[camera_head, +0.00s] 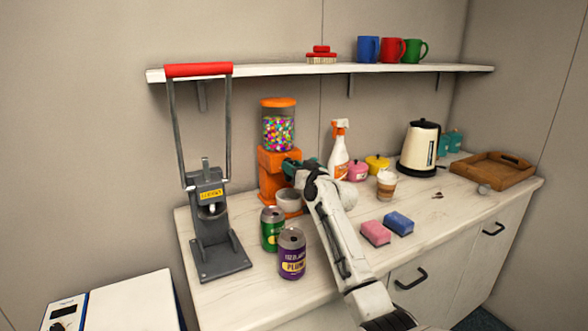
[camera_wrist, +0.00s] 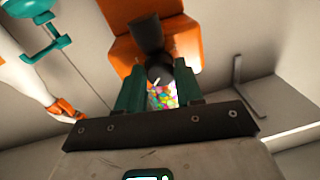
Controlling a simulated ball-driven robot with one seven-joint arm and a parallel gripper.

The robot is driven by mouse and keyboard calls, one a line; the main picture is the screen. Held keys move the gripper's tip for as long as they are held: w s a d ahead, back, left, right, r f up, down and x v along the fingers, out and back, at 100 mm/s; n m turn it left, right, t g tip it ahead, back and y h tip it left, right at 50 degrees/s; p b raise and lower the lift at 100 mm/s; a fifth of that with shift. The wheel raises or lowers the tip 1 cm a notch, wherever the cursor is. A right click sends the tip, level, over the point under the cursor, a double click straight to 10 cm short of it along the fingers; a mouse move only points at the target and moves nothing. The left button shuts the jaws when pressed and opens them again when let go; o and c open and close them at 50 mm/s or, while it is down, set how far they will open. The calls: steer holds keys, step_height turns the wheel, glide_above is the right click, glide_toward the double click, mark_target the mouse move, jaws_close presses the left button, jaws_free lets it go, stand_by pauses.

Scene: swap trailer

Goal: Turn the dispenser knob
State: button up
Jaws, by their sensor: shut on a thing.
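The candy dispenser (camera_head: 278,134) stands upright on the counter, with an orange lid, a clear jar of coloured candies and an orange body. In the wrist view its orange body (camera_wrist: 128,45) is at the top, with the dark knob (camera_wrist: 150,36) in front. My gripper (camera_head: 292,167) is at the front of the dispenser body, in line with the knob. In the wrist view my gripper (camera_wrist: 159,88) has its two green fingers on either side of the knob's end, shut on it. In the head view my gripper hides the knob. A pale bowl (camera_head: 289,200) sits below the gripper at the dispenser's base.
A green can (camera_head: 271,229) and a purple can (camera_head: 292,255) stand close left of my arm. A can crusher (camera_head: 212,225) is farther left. A spray bottle (camera_head: 339,150), a cup (camera_head: 386,184) and sponges (camera_head: 375,233) are to the right. A shelf (camera_head: 290,71) runs above.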

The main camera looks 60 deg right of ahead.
steer(key=shift+f+m, duration=0.1)
steer(key=shift+m, duration=1.9)
steer(key=o, duration=1)
steer(key=shift+s, duration=0.1)
steer(key=v, duration=1)
steer(key=shift+s+a+f+b, duration=0.15)
steer(key=shift+s+a+b, duration=0.1)
steer(key=shift+b, duration=0.05)
